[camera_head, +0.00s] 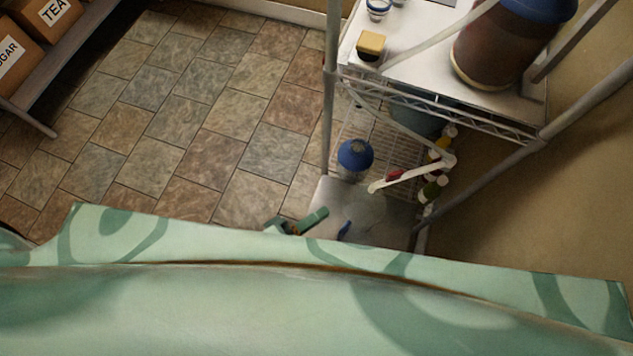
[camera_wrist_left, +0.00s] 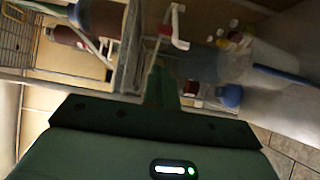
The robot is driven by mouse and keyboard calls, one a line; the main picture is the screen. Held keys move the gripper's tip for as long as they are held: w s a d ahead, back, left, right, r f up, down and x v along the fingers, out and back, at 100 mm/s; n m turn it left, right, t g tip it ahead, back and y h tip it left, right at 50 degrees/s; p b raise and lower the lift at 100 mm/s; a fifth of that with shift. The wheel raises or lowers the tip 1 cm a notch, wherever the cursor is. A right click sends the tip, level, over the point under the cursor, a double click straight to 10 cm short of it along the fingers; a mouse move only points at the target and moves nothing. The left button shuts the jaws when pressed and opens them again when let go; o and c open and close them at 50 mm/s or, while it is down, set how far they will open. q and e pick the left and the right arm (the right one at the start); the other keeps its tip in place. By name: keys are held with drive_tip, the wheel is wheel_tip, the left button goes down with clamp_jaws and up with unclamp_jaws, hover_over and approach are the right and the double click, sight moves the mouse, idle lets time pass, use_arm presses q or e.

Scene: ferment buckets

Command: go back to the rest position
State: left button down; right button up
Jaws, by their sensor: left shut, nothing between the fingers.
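My left gripper (camera_head: 314,220) shows in the head view as a small green part just beyond the edge of my own teal body, over the lower part of the shelf rack. In the left wrist view its fingers (camera_wrist_left: 161,88) are together, shut, with nothing between them. Shelf and bottles lie beyond the fingers there, apart from them. Most of the left arm is hidden behind my body in the head view. My right gripper is in neither view.
A metal shelf rack (camera_head: 333,90) stands right of centre. It carries a brown jar (camera_head: 497,50) with a blue lid, a yellow sponge (camera_head: 371,43), a blue-capped container (camera_head: 355,155) and small bottles (camera_head: 433,188). Labelled boxes (camera_head: 12,58) sit at upper left. The tiled floor (camera_head: 190,120) between is clear.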

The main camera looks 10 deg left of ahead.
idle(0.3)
use_arm(q)
drive_tip(key=s+a+f+m+g+y, duration=0.25)
drive_tip(key=a+f+m+y, duration=0.4)
drive_tip(key=f, duration=0.65)
drive_tip(key=s+a+f+m+g+y, duration=0.2)
drive_tip(key=a+f+m+g+y, duration=0.2)
drive_tip(key=a+f+m, duration=0.55)
drive_tip(key=s+a+f+n+g+y, duration=0.2)
drive_tip(key=s+a+f+g, duration=0.1)
drive_tip(key=s+a+f, duration=0.5)
drive_tip(key=s+d+f+n+g, duration=0.1)
drive_tip(key=s+d+g, duration=0.1)
drive_tip(key=s, duration=1.1)
drive_tip(key=shift+f+y, duration=0.35)
drive_tip(key=shift+f, duration=0.05)
